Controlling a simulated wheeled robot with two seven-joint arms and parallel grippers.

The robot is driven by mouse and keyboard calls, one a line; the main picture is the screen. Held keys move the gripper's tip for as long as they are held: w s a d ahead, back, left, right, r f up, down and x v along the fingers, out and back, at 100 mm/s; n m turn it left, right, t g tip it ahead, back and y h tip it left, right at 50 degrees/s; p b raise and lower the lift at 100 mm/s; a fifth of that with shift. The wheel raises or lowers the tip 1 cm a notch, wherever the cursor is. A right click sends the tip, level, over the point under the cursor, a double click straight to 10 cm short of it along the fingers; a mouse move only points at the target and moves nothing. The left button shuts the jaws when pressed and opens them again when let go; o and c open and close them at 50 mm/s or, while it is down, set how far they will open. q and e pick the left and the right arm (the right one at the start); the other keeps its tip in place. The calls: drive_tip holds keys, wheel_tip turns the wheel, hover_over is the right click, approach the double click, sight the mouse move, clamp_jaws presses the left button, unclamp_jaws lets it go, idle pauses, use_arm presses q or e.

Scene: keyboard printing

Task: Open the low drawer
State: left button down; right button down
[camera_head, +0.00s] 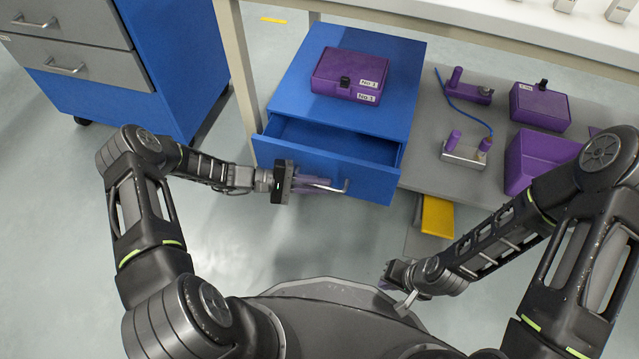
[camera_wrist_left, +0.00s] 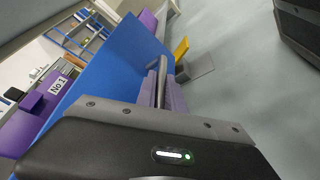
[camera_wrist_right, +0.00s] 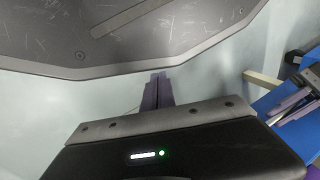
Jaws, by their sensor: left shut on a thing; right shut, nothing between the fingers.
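The low blue drawer (camera_head: 325,170) stands partly open in the blue cabinet (camera_head: 300,75), and its hollow inside shows in the head view. Its metal handle (camera_head: 335,187) is on the front face. My left gripper (camera_head: 318,183) is at the handle and shut on it; the bar also shows between the purple fingers in the left wrist view (camera_wrist_left: 161,85). My right gripper (camera_head: 385,282) is shut and empty, low in front of my base and away from the drawer. Its fingers show together in the right wrist view (camera_wrist_right: 157,90).
A purple box labelled No 1 (camera_head: 345,68) sits on the cabinet top. Purple and metal parts (camera_head: 465,150) and purple boxes (camera_head: 540,105) lie on the grey shelf to the right. A yellow block (camera_head: 437,216) is below it. The floor before the drawer is clear.

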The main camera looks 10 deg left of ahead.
use_arm(q)
drive_tip(key=s+a+p, duration=0.1)
drive_tip(key=s+p, duration=0.4)
drive_tip(key=s, duration=1.1)
drive_tip(key=shift+s+p, duration=0.15)
drive_tip(key=shift+p, duration=0.25)
drive_tip(key=c, duration=1.5)
unclamp_jaws()
drive_tip(key=shift+o, duration=0.2)
drive_tip(key=shift+a, duration=0.15)
drive_tip(key=v, duration=0.7)
drive_tip(key=shift+a+p, duration=0.3)
drive_tip(key=shift+p, duration=0.15)
drive_tip(key=shift+r, duration=0.15)
